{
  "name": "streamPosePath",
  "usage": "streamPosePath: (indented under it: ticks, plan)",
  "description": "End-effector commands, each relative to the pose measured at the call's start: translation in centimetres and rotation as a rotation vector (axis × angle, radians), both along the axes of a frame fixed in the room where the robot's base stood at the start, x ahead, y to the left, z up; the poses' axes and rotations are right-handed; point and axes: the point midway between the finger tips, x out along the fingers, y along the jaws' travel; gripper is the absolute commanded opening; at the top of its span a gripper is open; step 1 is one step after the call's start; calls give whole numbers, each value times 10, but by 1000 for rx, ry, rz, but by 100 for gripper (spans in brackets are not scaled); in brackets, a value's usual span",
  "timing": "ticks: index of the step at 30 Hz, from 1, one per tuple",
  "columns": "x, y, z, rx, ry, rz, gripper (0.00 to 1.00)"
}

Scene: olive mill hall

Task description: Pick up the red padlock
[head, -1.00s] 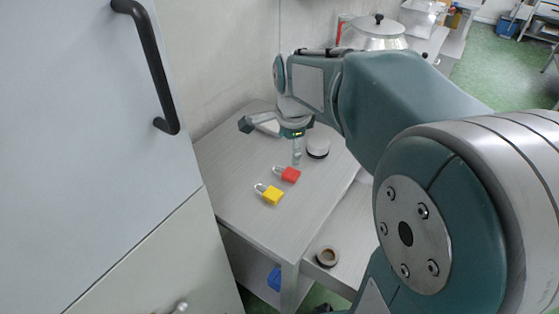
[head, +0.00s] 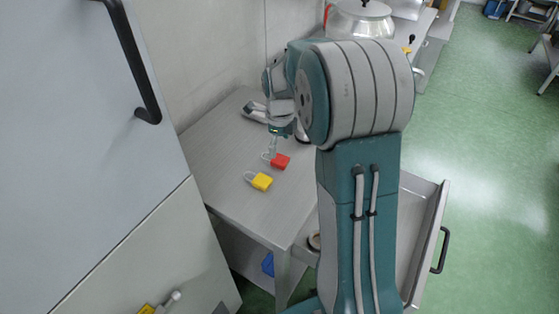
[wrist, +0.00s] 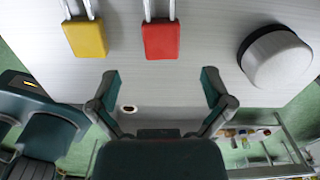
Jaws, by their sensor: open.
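The red padlock (head: 281,161) lies on the grey table (head: 225,180), just right of and behind the yellow padlock (head: 261,181) in the head view. In the wrist view the red padlock (wrist: 160,40) lies beyond the fingertips, roughly centred between them, its shackle cut off by the top edge. The yellow padlock (wrist: 86,38) is to its left. My gripper (wrist: 160,80) is open and empty, with clear space between its fingers. In the head view my gripper (head: 272,150) is close to the red padlock and partly hidden by my own arm.
A round white-topped object (wrist: 277,57) stands on the table to the right in the wrist view. A grey cabinet with a black handle (head: 133,60) borders the table on the left. An open drawer (head: 425,235) juts out at the right. A wall closes the back.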

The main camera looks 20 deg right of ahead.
Motion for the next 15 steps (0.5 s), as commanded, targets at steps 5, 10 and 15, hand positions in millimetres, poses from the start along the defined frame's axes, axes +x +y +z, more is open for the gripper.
streamPosePath:
  ticks: [5, 10, 15]
  plan:
    - [1, 0, -16, 1, 2, 1, 100]
    - [4, -1, -43, 1, 2, 1, 100]
    - [4, -2, -56, 0, -1, 1, 100]
